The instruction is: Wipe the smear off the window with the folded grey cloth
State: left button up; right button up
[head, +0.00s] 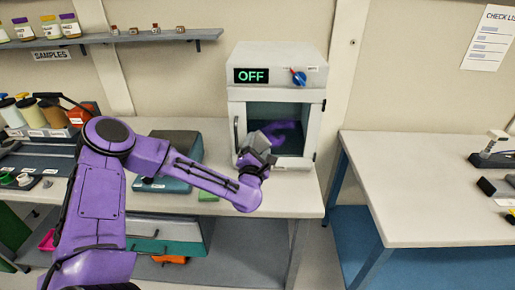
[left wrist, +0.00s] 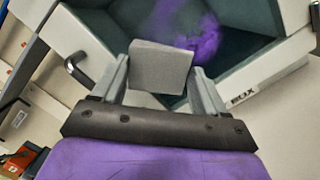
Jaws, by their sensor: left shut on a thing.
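The window (head: 292,117) is the dark glass in the front of a white cabinet on the bench. A purple smear (head: 284,131) lies on the glass; it also shows in the left wrist view (left wrist: 186,24). My left gripper (head: 256,150) is in front of the cabinet's lower left part. It is shut on the folded grey cloth (left wrist: 160,68), which shows as a small grey block between the two fingers. The cloth sits in front of the glass beside the smear; I cannot tell whether it touches. My right gripper is in neither view.
A dark teal case (head: 170,150) lies left on the bench. A shelf (head: 150,38) holds jars. A second bench (head: 400,205) stands right, beyond a gap.

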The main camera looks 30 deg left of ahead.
pick_arm(q)
jog(key=shift+b+x, duration=0.35)
jog(key=shift+x, duration=0.55)
